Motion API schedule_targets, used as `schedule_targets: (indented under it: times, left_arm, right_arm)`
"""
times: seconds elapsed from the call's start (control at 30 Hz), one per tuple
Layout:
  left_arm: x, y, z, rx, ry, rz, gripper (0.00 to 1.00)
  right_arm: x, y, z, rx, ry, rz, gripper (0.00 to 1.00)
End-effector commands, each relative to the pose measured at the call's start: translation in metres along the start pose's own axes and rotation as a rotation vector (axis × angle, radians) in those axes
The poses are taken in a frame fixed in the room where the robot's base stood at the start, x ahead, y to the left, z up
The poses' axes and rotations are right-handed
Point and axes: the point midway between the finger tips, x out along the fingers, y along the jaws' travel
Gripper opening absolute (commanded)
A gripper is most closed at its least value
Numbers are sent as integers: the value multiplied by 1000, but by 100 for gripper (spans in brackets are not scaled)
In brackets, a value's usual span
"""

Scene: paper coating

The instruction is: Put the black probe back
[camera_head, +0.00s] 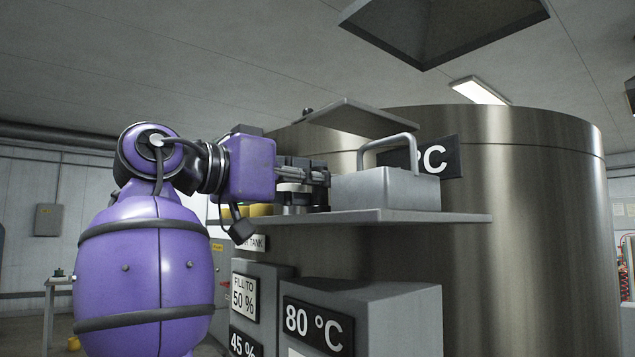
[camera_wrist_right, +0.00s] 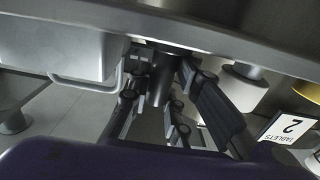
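My right gripper (camera_head: 318,176) reaches over the shelf from the left in the head view, close to the left side of a grey box with a handle. In the right wrist view its fingers (camera_wrist_right: 160,75) stand on either side of a dark upright cylinder (camera_wrist_right: 160,88), which looks like the black probe. I cannot tell whether the fingers press on it or only flank it. The head view does not show the probe clearly, as the gripper covers that spot. My left gripper is not in view.
The grey box (camera_head: 385,190) stands on the shelf (camera_head: 430,217), in front of a large steel tank (camera_head: 530,220). A pale cup (camera_wrist_right: 245,88), a yellow-rimmed container (camera_wrist_right: 308,90) and a "TABLETS 2" sign (camera_wrist_right: 288,128) are at the right in the wrist view. Grey cabinets (camera_head: 395,320) stand below.

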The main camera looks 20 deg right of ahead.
Motion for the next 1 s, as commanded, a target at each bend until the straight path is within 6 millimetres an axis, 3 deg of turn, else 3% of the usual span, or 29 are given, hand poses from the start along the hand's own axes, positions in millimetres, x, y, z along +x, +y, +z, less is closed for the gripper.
schedule_targets:
  times: [0.03,0.13,0.53,0.67,1.0]
  left_arm:
    - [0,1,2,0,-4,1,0]
    - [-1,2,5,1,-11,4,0]
    - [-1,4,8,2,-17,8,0]
    - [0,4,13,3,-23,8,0]
    - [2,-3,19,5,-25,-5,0]
  right_arm:
    - [0,0,0,0,-1,0,23]
    - [0,0,0,0,0,0,36]
    - [-3,-1,-3,-1,1,-1,37]
    - [-23,-2,-2,-2,1,-3,37]
    - [-94,-1,-2,-3,1,-2,37]
